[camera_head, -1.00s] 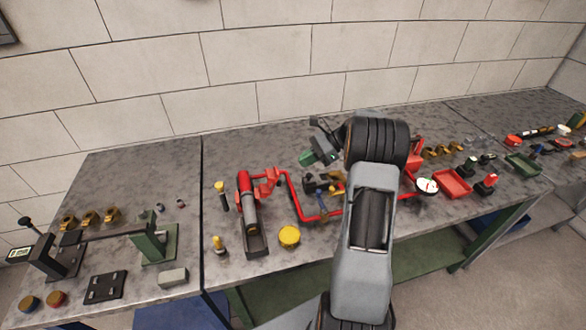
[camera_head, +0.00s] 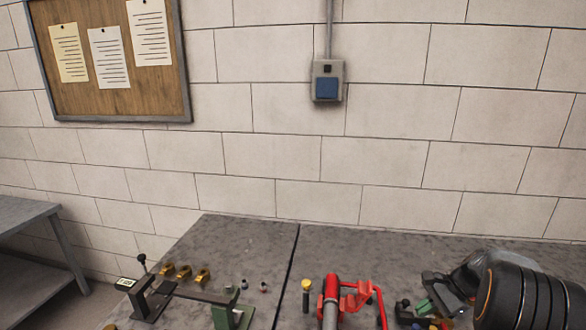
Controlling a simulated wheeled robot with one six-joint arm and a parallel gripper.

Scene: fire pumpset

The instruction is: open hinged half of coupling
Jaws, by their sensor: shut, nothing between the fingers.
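My gripper (camera_head: 426,305) is at the lower right, dark with a green part, above the bench beside my arm. Its jaws are shut with nothing between them. Just left of it, a small dark fitting (camera_head: 404,309) shows at the bottom edge. I cannot tell whether it is the coupling, and no hinged half can be made out. A red cylinder (camera_head: 331,288) and a red bracket (camera_head: 357,301) with a red pipe stand left of the gripper. Their lower parts are cut off by the frame.
The grey bench (camera_head: 255,239) runs along the block wall. Several brass pieces (camera_head: 184,273), a dark lever fixture (camera_head: 148,300) and a green stand (camera_head: 240,316) are on its left part. A yellow-topped post (camera_head: 306,286) stands left of the red cylinder. The bench's rear strip is clear.

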